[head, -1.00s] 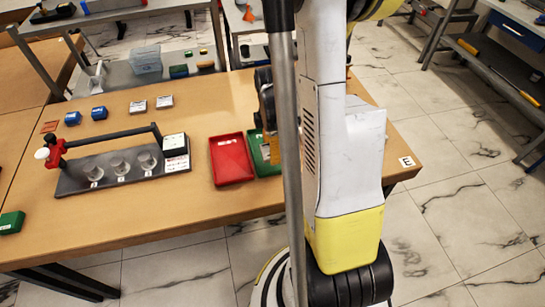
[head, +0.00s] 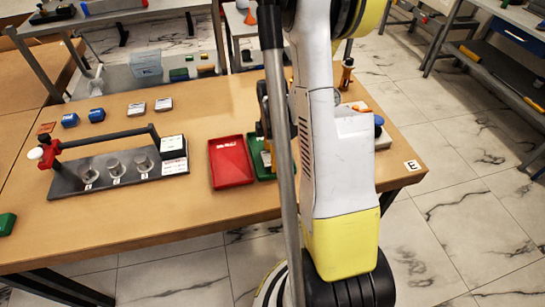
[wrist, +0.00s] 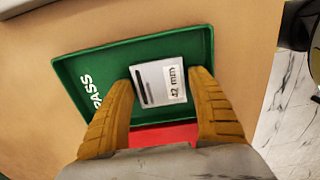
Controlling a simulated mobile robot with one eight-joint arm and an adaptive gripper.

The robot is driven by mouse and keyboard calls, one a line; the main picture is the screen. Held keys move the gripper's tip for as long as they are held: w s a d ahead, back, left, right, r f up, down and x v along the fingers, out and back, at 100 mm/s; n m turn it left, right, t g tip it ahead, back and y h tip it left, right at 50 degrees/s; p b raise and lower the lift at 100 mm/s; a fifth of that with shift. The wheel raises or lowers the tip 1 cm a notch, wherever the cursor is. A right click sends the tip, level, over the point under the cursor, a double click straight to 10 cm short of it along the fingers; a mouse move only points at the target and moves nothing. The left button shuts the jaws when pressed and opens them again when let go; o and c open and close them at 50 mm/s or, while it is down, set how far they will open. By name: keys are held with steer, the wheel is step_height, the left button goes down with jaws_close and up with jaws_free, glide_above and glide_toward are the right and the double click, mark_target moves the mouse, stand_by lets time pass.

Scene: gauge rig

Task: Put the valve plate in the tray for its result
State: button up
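The valve plate (wrist: 160,85) is a pale grey square with a dark slot and a "42 mm" label. In the wrist view it lies between the yellow fingers of my gripper (wrist: 163,80), which meet its two opposite edges. It is over the floor of the green tray (wrist: 70,70), inside its rim; whether it rests on the floor is unclear. The tray reads "PASS". In the head view my arm covers most of the green tray (head: 262,172). The red tray (head: 231,161) stands empty beside it on the left; its lettering is too small to read.
The gauge rig (head: 118,172) with several clear cups and a lever stands left of the trays. Two grey plates (head: 137,109) and two blue blocks (head: 96,115) lie behind it. A green block (head: 7,223) is at the left. The table's front right is clear.

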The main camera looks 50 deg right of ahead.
steer(key=shift+o, duration=0.3)
steer(key=shift+r, duration=0.1)
step_height(320, 180, up, 12)
steer(key=p, duration=0.6)
steer(key=s+a+r+m+t, duration=0.2)
steer(key=a+r+m, duration=0.3)
steer(key=a+r, duration=0.3)
steer(key=s+a+r+m+t, duration=0.2)
steer(key=a+r+m+t, duration=0.3)
steer(key=a, duration=1.2)
step_height(320, 180, up, 3)
steer(key=shift+s+r+m, duration=0.1)
steer(key=shift+s+m, duration=0.15)
steer(key=shift+m, duration=0.55)
